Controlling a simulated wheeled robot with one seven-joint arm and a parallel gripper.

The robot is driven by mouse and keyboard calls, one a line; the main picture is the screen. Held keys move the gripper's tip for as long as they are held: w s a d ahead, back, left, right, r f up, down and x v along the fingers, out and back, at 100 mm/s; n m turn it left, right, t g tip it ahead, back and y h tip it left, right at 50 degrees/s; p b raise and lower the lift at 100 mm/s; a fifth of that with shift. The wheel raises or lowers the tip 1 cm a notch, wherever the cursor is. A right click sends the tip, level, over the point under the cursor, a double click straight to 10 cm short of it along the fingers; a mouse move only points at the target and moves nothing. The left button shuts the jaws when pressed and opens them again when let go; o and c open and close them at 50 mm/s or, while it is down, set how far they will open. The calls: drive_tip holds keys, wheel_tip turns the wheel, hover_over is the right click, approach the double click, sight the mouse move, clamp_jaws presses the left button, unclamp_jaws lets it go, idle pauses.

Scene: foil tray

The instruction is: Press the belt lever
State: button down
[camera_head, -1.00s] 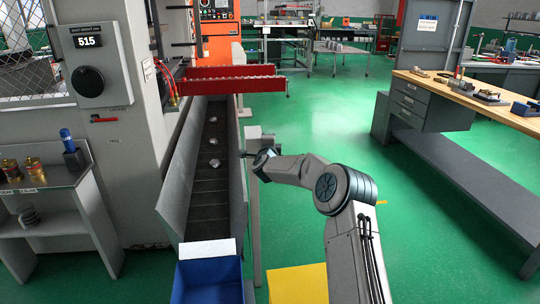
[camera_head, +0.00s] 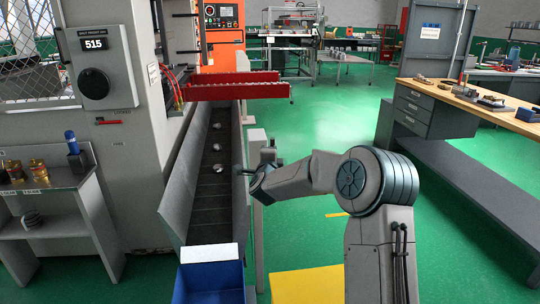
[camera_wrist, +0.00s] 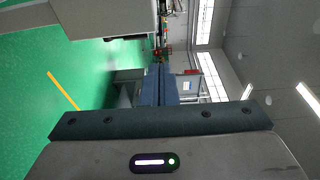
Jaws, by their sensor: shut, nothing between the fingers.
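The conveyor belt (camera_head: 211,196) runs in a grey trough with several small shiny metal pieces on it. A grey post (camera_head: 256,143) stands against the belt's right side, with a small grey part (camera_head: 268,155) beside it. I cannot tell whether that part is the belt lever; my arm covers some of this area. My gripper (camera_head: 243,171) is at the right wall of the trough, just below and left of that part. In the wrist view my gripper's fingers (camera_wrist: 156,84) are together, with nothing held. Whether they touch anything is unclear.
A blue bin (camera_head: 208,278) is at the belt's near end, and a red guard (camera_head: 237,87) crosses its far end. A grey machine (camera_head: 103,80) and a shelf (camera_head: 40,190) stand at left. A wooden-topped bench (camera_head: 470,100) is at right. Green floor between is open.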

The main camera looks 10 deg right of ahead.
idle(0.3)
drive_tip(key=d+f+n+y+b, duration=0.3)
drive_tip(key=n, duration=0.8)
drive_tip(key=d+f+n+y+b, duration=0.3)
drive_tip(key=n+y, duration=0.1)
drive_tip(key=n, duration=0.7)
drive_tip(key=shift+d+f+n+t, duration=0.15)
drive_tip(key=shift+d+n+t, duration=0.15)
drive_tip(key=shift+d+t, duration=0.1)
drive_tip(key=x, duration=1.4)
drive_tip(key=shift+r+p, duration=0.3)
drive_tip(key=shift+p, duration=0.35)
